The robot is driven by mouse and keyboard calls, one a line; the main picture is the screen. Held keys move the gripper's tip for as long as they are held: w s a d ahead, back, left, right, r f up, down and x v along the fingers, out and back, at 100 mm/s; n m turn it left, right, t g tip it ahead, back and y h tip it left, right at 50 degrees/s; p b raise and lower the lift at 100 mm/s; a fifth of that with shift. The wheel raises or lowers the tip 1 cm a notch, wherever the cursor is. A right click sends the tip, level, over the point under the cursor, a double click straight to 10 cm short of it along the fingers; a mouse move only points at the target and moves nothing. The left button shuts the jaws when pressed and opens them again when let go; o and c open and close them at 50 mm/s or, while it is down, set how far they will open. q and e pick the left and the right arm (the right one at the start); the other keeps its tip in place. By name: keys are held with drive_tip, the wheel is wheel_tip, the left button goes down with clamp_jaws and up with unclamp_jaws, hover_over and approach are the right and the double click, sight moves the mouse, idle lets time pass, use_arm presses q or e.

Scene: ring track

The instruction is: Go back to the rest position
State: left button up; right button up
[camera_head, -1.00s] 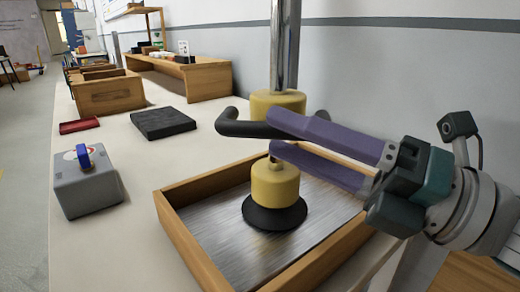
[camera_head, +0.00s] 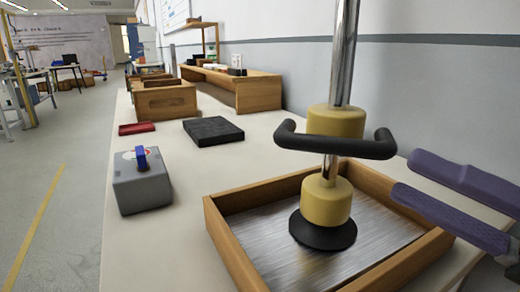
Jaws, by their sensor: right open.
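My right gripper (camera_head: 428,187) is at the right edge of the head view. Its two purple fingers are apart with nothing between them. It is clear of the press-like device, which has a black curved handle (camera_head: 338,146), yellow collars (camera_head: 326,202), a chrome post (camera_head: 345,50) and a round black foot (camera_head: 322,234). The device stands in a wooden tray (camera_head: 233,255) with a metal floor. My left gripper is not in view.
A grey box (camera_head: 142,190) with a blue part on top sits left on the white table (camera_head: 185,240). A black slab (camera_head: 213,131) and a red tray (camera_head: 137,128) lie behind it. Wooden boxes (camera_head: 167,103) and a wooden shelf (camera_head: 258,92) stand farther back. Floor is open at left.

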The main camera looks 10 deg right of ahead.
drive_tip(key=w+d+r+m+h+p, duration=0.1)
drive_tip(key=d+r+m+h+p, duration=0.2)
drive_tip(key=m+h+p, duration=0.55)
drive_tip(key=w+d+r+m+h+p, duration=0.15)
drive_tip(key=d+m+h+p, duration=0.35)
drive_tip(key=m, duration=0.7)
drive_tip(key=s+a+r+m+g+p, duration=0.2)
drive_tip(key=s+a+m+g+p, duration=0.3)
drive_tip(key=s, duration=0.4)
drive_tip(key=s+a+r+m+g+p, duration=0.2)
drive_tip(key=s+a+m+g+p, duration=0.1)
drive_tip(key=s+m+g+p, duration=0.35)
wheel_tip(320, 180, up, 35)
drive_tip(key=s+n+p, duration=0.1)
drive_tip(key=p, duration=3.3)
drive_tip(key=shift+s+d+f+n, duration=0.15)
drive_tip(key=shift+d+f+n, duration=0.05)
drive_tip(key=shift+n, duration=0.1)
